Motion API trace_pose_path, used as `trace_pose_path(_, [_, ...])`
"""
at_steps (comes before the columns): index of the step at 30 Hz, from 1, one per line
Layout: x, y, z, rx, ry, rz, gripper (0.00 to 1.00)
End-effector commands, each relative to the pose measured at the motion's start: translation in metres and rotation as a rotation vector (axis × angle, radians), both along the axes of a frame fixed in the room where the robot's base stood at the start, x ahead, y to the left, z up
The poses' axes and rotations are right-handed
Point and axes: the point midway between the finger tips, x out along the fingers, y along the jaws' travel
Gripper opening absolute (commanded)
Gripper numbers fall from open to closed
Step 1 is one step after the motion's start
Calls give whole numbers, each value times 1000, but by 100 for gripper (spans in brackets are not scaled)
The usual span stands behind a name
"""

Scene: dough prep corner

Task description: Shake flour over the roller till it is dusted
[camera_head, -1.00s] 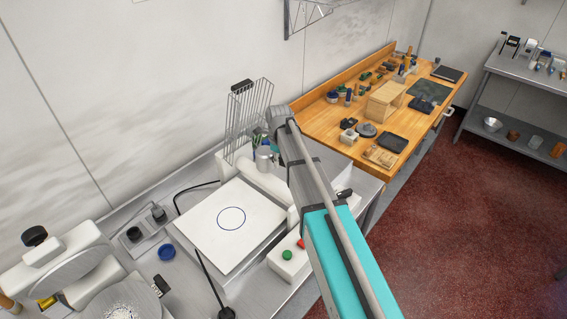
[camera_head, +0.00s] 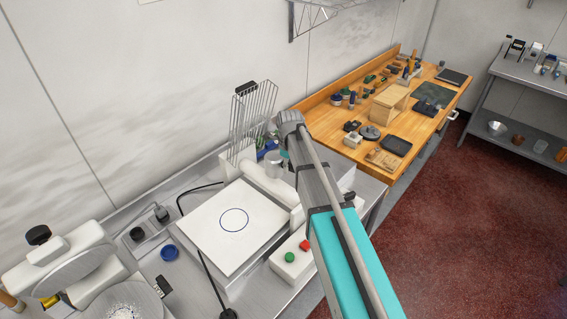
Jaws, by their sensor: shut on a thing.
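The white roller (camera_head: 268,185) lies along the back right edge of the white sheeter bed (camera_head: 215,248), which has a dark blue circle on it. A grey metal shaker (camera_head: 275,161) shows just above and behind the roller, beside my arm. My gripper (camera_head: 284,156) is mostly hidden behind my arm link, and it is shut on the shaker. The shaker looks tilted, but its open end and any falling flour are too small to make out. I cannot tell any flour from the roller's own white surface.
A wire rack (camera_head: 250,118) stands behind the roller. A white box with green and red buttons (camera_head: 291,258) sits in front. A slicer (camera_head: 75,262) is at the left. A wooden bench (camera_head: 350,150) with many small items is at the back right.

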Motion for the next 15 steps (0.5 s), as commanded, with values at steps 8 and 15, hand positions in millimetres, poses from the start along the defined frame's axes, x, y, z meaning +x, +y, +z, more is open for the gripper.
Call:
trace_pose_path(8, [0,0,0,0,0,0,0])
trace_pose_path(15, [15,12,0,0,0,1,0])
